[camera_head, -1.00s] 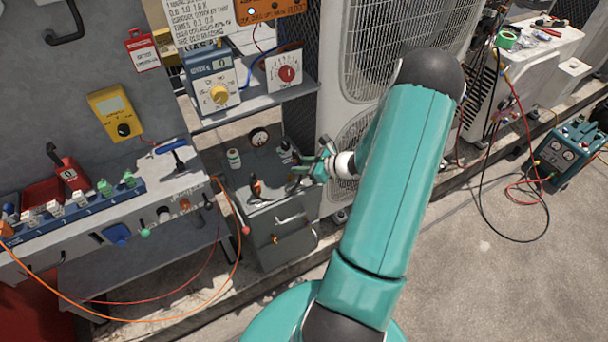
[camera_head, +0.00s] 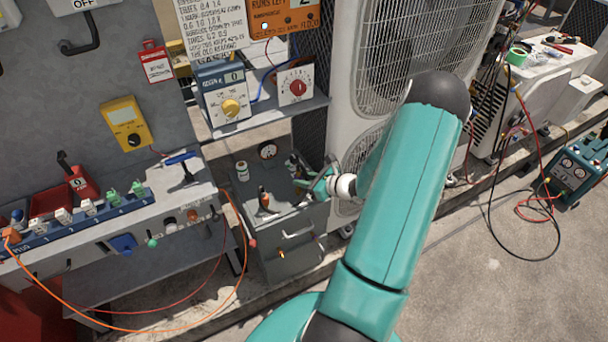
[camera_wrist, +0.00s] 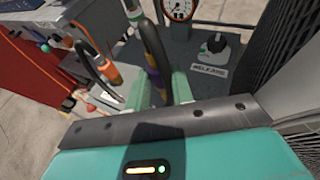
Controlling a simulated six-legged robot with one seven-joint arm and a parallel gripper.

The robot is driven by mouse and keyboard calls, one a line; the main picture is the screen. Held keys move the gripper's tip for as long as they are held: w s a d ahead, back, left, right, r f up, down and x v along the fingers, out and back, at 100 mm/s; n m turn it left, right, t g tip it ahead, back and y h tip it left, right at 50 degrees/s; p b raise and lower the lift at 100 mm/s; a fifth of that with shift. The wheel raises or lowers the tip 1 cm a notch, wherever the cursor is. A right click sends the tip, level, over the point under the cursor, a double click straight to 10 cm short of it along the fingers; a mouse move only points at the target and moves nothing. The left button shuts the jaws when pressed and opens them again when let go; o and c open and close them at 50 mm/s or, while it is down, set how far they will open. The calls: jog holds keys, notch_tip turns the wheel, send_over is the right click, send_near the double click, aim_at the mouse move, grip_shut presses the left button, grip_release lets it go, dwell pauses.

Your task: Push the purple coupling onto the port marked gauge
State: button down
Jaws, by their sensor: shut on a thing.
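In the head view my gripper (camera_head: 322,183) is at the right side of a grey cart's top, small and partly hidden by my arm. A round dial gauge (camera_wrist: 179,9) stands beyond the coupling in the wrist view; it also shows in the head view (camera_head: 268,152). I cannot make out the port marked gauge, or whether the coupling touches it.
The grey cart (camera_head: 287,226) carries a white bottle (camera_head: 242,171) and an orange-handled item (camera_head: 264,198). Another hose with an orange-banded end (camera_wrist: 104,73) is left of my gripper. A condenser (camera_head: 345,120) stands close behind.

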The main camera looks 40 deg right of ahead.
aim_at(297, 170)
jog(key=shift+w+f, duration=0.1)
jog(key=shift+f, duration=0.4)
jog(key=shift+f, duration=1.35)
dwell(1.6)
jog(key=c, duration=1.1)
grip_release()
jog(key=shift+r, duration=0.1)
jog(key=shift+r, duration=3.7)
